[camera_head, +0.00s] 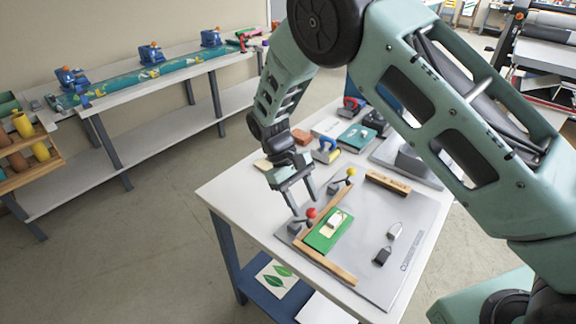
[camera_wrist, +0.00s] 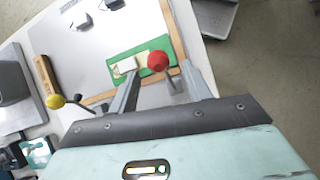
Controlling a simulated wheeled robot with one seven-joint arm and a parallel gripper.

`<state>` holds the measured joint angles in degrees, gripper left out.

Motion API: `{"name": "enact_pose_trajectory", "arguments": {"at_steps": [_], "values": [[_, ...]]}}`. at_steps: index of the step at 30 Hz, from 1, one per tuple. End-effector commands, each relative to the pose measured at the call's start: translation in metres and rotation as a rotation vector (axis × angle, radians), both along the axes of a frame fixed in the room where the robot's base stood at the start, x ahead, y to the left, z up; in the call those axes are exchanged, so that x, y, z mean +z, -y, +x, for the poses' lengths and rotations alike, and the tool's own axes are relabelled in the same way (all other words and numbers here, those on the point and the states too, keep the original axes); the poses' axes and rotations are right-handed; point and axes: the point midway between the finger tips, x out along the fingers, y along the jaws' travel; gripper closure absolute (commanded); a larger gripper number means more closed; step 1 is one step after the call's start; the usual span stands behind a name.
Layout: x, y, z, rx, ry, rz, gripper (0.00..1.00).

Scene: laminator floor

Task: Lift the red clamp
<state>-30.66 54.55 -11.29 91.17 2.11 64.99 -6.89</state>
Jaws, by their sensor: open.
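Nothing is held. Whether a finger touches the knob I cannot tell. A similar clamp with a yellow knob (camera_head: 350,172) stands farther back on the board and shows at the left in the wrist view (camera_wrist: 55,101).
The grey board (camera_head: 375,230) bears a green card (camera_head: 322,238) with a white block, wooden strips, a wooden block (camera_head: 388,183) and two small tags (camera_head: 394,230). A blue-handled tool (camera_head: 326,151) and other items crowd the table's back. The board's right front is mostly bare.

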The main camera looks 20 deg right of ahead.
Motion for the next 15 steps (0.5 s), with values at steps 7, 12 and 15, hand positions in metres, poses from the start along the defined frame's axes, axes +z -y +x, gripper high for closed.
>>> {"name": "enact_pose_trajectory", "arguments": {"at_steps": [7, 12, 15], "values": [[0.045, -0.018, 0.025, 0.0, 0.007, 0.005, 0.51], [0.08, -0.03, 0.042, 0.001, 0.007, 0.004, 0.51], [0.098, -0.037, 0.05, 0.001, 0.007, 0.004, 0.51]]}}
